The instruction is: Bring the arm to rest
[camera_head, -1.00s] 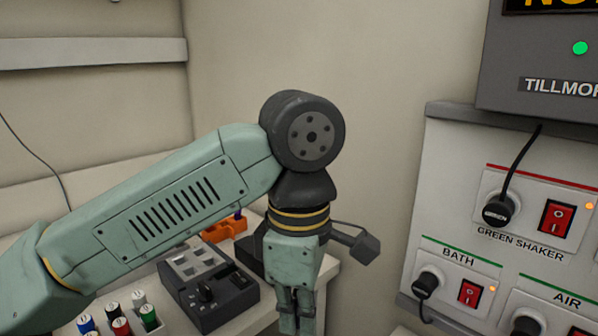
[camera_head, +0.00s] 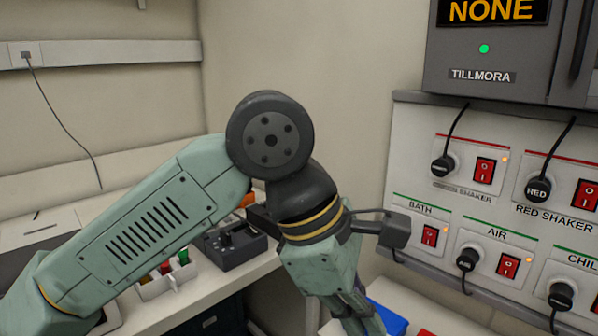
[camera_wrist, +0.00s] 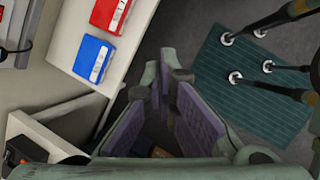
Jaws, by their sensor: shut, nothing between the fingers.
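My arm reaches in from the lower left of the head view, bends at a dark round joint, and points down. My gripper (camera_wrist: 176,82) hangs at the end of the arm, and its fingers are shut with nothing between them in the wrist view. In the head view its lower part runs to the bottom edge, so the fingertips are hard to make out. It is in front of the corner between the bench and the switch panel, touching nothing that I can see.
A switch panel (camera_head: 428,180) with plugs and red switches stands at right, under a grey TILLMORA unit (camera_head: 470,55). A bench with a dark device (camera_head: 238,250) and coloured-cap vials (camera_head: 165,270) is at left. Blue (camera_wrist: 93,58) and red (camera_wrist: 110,14) boxes sit on a white surface. A green mat (camera_wrist: 250,85) lies below.

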